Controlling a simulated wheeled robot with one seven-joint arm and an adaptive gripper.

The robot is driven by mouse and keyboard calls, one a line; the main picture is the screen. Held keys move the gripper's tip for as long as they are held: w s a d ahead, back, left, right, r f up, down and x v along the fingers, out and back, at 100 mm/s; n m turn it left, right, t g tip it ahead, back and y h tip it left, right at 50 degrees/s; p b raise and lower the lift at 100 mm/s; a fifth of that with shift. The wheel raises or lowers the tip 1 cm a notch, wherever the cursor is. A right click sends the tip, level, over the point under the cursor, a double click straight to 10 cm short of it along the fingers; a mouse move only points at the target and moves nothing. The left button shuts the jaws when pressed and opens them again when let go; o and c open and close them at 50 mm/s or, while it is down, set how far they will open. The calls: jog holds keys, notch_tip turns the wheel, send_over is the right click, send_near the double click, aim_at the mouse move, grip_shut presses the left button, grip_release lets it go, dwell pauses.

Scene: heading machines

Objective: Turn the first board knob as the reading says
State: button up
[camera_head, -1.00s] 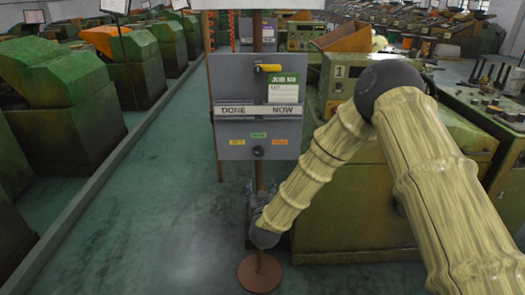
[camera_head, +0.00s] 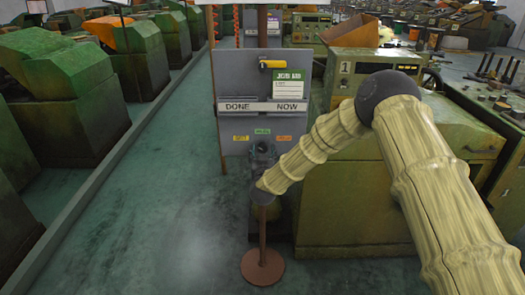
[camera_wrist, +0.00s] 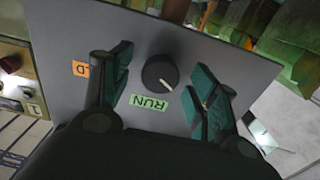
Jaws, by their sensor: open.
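The grey board (camera_head: 236,80) stands on a post. On its lower part is a dark round knob (camera_wrist: 158,71) with a white pointer mark toward the lower right in the wrist view. A green RUN label (camera_wrist: 149,102) appears upside down below it, and an orange label (camera_wrist: 80,68) lies to its left, partly hidden. In the head view, a yellow label (camera_head: 241,138), green label (camera_head: 262,131) and orange label (camera_head: 284,138) surround the knob's place. My gripper (camera_wrist: 160,88) is open and empty, its fingers apart on either side of the knob. I cannot tell whether they touch it.
A yellow-handled part (camera_head: 272,64) and a job card (camera_head: 289,83) are higher on the board, above a DONE/NOW strip (camera_head: 262,106). A green machine (camera_head: 360,190) stands close on the right. The floor (camera_head: 150,220) on the left is clear.

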jog(key=shift+w+a, duration=0.1)
jog(key=shift+w, duration=0.25)
jog(key=c, duration=1)
